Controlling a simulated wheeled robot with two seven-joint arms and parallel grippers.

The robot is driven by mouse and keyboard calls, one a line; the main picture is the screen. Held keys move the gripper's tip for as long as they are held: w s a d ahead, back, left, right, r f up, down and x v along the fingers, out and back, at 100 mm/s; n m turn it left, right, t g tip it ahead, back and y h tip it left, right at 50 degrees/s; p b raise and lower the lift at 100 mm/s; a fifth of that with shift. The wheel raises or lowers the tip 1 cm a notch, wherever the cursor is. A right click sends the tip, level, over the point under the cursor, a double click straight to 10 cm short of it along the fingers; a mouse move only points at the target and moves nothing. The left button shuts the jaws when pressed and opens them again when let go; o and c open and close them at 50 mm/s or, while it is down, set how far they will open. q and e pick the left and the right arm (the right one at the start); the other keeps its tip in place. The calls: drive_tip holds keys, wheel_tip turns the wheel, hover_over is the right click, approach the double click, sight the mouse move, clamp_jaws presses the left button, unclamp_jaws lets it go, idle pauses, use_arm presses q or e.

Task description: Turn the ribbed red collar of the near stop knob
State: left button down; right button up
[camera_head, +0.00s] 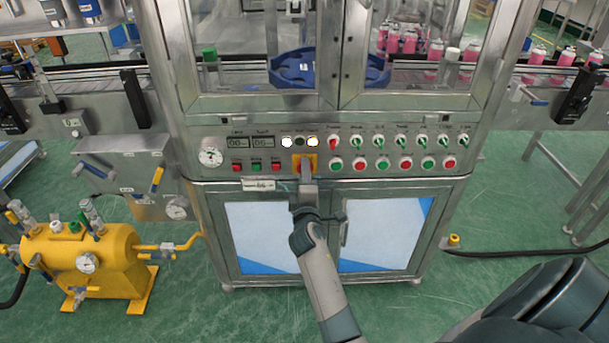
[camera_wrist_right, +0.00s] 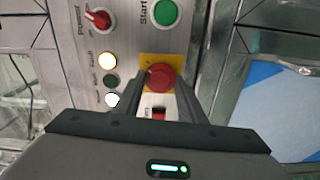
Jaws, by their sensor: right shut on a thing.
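The near stop knob (camera_wrist_right: 159,76) is a round red knob on a square yellow plate (camera_wrist_right: 147,62) on the machine's front panel. In the head view the yellow plate (camera_head: 313,158) shows around my right gripper (camera_head: 306,168), which covers most of the knob. In the wrist view my right gripper (camera_wrist_right: 162,82) has its two dark fingers on either side of the knob, shut on it. The ribs of the collar are too small to make out. My left gripper is not in view.
A row of green and red buttons (camera_head: 381,163) lies right of the knob, with selector switches (camera_head: 378,143) above. Small buttons (camera_head: 256,167) and a gauge (camera_head: 210,157) lie left. A yellow tank (camera_head: 80,252) stands on the floor at left. Cabinet doors (camera_head: 385,232) are below.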

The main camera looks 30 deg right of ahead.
idle(0.3)
drive_tip(key=o, duration=1)
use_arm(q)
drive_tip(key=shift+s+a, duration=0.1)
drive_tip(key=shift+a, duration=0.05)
use_arm(e)
drive_tip(key=shift+o, duration=0.2)
